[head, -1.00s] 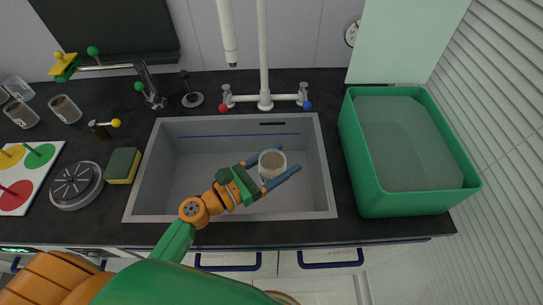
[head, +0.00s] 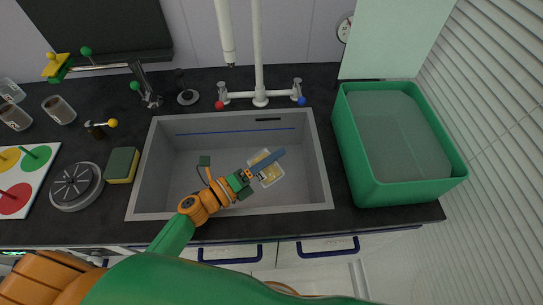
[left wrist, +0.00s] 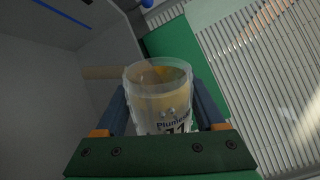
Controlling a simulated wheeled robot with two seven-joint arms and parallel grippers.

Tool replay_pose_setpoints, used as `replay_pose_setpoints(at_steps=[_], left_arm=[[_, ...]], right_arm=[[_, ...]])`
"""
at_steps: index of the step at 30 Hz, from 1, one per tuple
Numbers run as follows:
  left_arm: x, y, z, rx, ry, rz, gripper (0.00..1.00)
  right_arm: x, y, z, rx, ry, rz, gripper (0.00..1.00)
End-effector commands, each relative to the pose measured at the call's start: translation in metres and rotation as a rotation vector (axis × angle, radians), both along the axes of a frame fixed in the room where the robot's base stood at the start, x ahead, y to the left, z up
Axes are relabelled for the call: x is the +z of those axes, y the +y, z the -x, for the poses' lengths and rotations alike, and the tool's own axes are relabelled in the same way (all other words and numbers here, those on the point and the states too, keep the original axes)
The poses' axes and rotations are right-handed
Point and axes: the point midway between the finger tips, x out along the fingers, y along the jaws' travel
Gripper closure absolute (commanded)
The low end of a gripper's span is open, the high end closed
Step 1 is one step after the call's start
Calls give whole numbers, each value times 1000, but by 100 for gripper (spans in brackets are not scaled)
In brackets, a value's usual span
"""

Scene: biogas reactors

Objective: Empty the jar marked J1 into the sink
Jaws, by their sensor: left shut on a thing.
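A clear jar (head: 266,168) with a pale printed label is held over the grey sink basin (head: 190,195). My left gripper (head: 270,164) is shut on it, one blue finger on each side in the left wrist view. The jar is tipped over, with its side showing to the head camera. In the left wrist view the jar (left wrist: 158,95) shows yellow-brown colour inside, and its lower part is hidden by the gripper. The label is only partly readable, so I cannot confirm the J1 mark. How much is inside is unclear. My right gripper is out of view.
A tap (head: 259,95) stands behind the sink. A green tub (head: 400,190) is to the right. A sponge (head: 122,165), a round grey device (head: 75,186) and other jars (head: 59,109) are on the left counter.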

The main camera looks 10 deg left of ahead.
Motion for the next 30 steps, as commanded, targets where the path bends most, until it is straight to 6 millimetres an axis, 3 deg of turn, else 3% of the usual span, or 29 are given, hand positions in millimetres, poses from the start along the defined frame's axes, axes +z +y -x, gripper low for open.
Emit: replay_pose_setpoints(at_steps=[21, 30], left_arm=[[24, 18, -15, 1, 368, 444, 100], [28, 24, -20, -1, 484, 583, 100]], right_arm=[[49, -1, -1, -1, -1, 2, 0], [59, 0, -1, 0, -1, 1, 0]])
